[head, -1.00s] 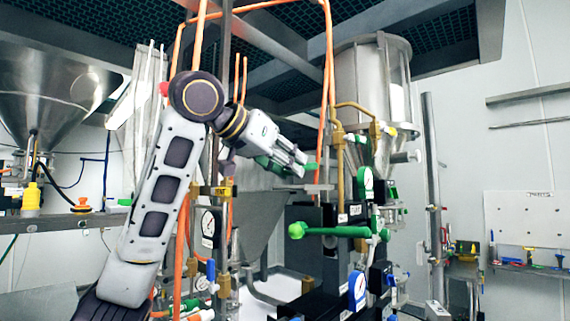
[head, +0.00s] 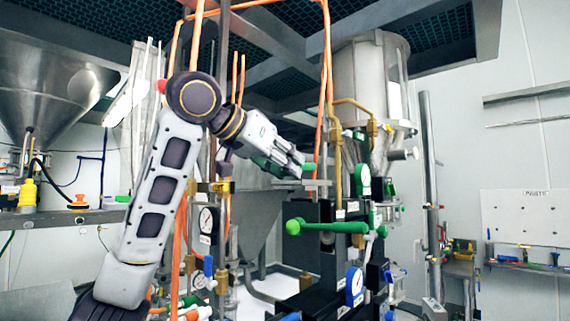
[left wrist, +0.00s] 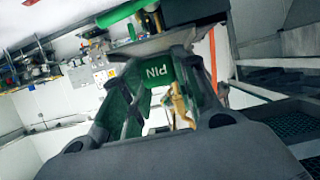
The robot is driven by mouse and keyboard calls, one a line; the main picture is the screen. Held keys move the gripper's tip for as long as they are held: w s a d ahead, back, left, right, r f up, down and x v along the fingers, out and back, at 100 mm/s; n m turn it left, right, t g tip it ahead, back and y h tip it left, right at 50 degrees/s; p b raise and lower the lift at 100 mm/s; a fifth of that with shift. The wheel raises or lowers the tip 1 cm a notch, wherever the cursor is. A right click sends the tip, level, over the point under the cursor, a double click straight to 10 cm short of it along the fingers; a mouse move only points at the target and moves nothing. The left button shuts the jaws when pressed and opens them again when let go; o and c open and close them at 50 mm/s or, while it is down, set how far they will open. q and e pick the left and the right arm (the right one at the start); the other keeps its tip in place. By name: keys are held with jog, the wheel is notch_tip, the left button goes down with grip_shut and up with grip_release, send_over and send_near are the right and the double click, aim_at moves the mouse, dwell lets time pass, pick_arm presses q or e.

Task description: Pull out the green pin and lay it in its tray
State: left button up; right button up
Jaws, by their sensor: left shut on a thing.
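My left gripper (head: 298,167) is shut on the green pin (head: 310,167), whose end shows at the fingertips in the head view. In the left wrist view the pin's green face marked "PIN" (left wrist: 157,72) sits between the two fingers of the left gripper (left wrist: 165,65). Most of the pin is hidden by the fingers, and I cannot tell whether it is still seated in anything. A small flat grey plate (head: 316,183) lies just below the fingertips; I cannot tell whether it is the pin's tray. My right gripper is not in view.
A green lever with a round knob (head: 293,227) sticks out below the gripper. A steel vessel (head: 365,75) with brass pipes stands right of it. Orange hoses (head: 327,70) hang close to the arm. A white parts panel (head: 525,213) is at the far right.

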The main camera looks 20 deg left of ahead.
pick_arm(q)
jog(key=shift+f+b, duration=0.35)
jog(key=shift+f, duration=0.35)
jog(key=o, duration=1.2)
jog(key=shift+d, duration=0.25)
jog(key=shift+c, duration=0.2)
jog(key=shift+a, duration=0.1)
jog(key=v, duration=1.2)
dwell(0.3)
